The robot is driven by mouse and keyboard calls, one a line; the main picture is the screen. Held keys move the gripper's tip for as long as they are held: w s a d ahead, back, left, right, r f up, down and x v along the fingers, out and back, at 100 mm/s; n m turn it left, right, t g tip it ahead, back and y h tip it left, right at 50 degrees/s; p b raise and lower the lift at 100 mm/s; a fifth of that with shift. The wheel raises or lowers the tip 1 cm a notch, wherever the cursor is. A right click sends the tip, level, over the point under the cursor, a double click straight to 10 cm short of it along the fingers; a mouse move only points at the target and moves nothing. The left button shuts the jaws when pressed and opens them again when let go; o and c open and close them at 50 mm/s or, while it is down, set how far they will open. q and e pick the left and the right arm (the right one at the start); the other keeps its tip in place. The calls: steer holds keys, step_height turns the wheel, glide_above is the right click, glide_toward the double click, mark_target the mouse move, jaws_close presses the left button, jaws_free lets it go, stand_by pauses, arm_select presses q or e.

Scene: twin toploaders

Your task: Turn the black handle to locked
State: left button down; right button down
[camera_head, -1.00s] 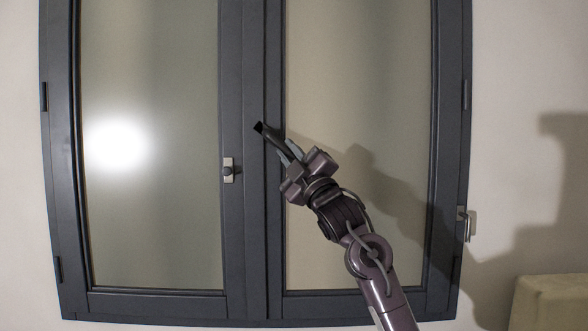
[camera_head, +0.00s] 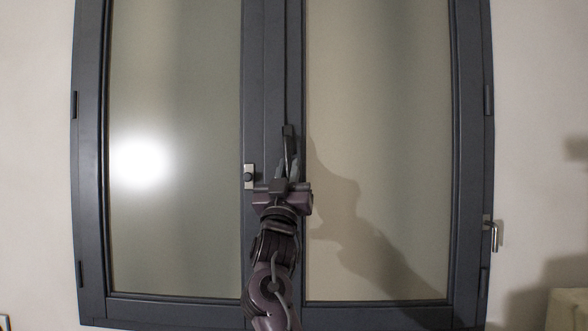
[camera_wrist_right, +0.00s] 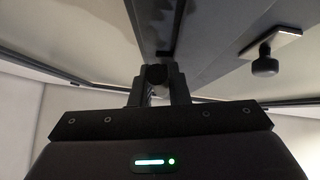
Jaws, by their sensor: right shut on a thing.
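The black handle (camera_head: 288,137) is on the dark centre frame between two glass panes. Its top end shows above my right gripper, and it hangs about straight down; its lower part is hidden by the fingers. My right gripper (camera_head: 287,168) reaches up from below and is shut on the handle. In the right wrist view the dark end of the handle (camera_wrist_right: 156,75) sits between the two fingers. My left gripper is not in view.
A small light plate with a black knob (camera_head: 249,176) is just left of my right gripper, and also shows in the wrist view (camera_wrist_right: 266,64). A metal lever handle (camera_head: 493,236) is on the right frame edge. A pale block (camera_head: 567,310) stands at lower right.

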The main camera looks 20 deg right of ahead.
steer(key=shift+w+a+m+g+h, duration=0.1)
steer(key=shift+a+m+g+h, duration=0.15)
steer(key=shift+m+g+h, duration=0.55)
steer(key=shift+r, duration=0.1)
steer(key=c, duration=1.4)
jaws_free()
steer(key=shift+w, duration=0.1)
steer(key=b+v, duration=0.3)
steer(key=v, duration=0.5)
steer(key=shift+w, duration=0.1)
